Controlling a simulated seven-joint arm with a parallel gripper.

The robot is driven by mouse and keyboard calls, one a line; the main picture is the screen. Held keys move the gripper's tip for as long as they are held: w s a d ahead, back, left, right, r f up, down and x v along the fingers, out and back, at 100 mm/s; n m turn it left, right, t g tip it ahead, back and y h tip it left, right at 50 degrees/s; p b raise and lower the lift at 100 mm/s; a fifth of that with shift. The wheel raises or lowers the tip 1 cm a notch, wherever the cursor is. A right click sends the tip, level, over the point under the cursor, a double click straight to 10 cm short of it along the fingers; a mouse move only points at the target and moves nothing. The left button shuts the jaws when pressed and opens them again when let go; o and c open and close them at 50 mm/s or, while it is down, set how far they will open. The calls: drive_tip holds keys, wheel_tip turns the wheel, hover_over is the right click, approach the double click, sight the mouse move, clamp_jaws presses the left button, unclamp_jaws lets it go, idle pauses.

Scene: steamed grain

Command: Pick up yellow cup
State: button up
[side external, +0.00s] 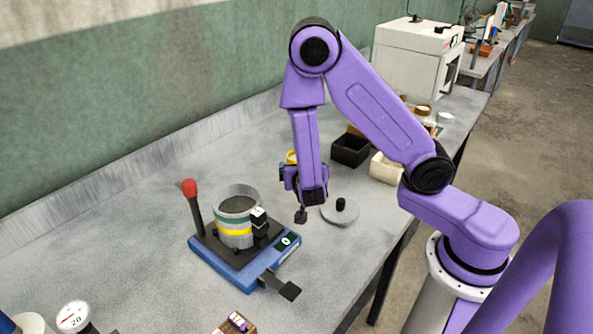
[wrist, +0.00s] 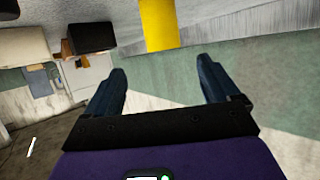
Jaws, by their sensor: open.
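The yellow cup (side external: 291,157) is mostly hidden behind my forearm in the side external view; only a small yellow edge shows. In the wrist view the yellow cup (wrist: 158,22) is a plain yellow block cut off by the top edge, roughly centred between my fingers and beyond their tips. My gripper (wrist: 162,76) is open with nothing between its fingers. In the side external view my gripper (side external: 288,178) is low over the table beside the cup, and its fingers are hard to make out.
A banded metal pot (side external: 235,205) stands on a blue base (side external: 215,257) with a red-knobbed lever (side external: 189,188), left of my gripper. A grey lid (side external: 338,215) with a black knob lies close on the right. A black box (side external: 350,151) and a cream box (side external: 384,168) stand behind.

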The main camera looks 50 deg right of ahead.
drive_tip(key=x, duration=0.7)
drive_tip(key=shift+w+d+f, duration=0.2)
drive_tip(key=shift+w, duration=0.05)
drive_tip(key=shift+a+x, duration=0.25)
drive_tip(key=shift+x, duration=2.4)
drive_tip(key=shift+w+f, duration=0.15)
drive_tip(key=shift+f, duration=0.05)
drive_tip(key=shift+c, duration=0.4)
clamp_jaws()
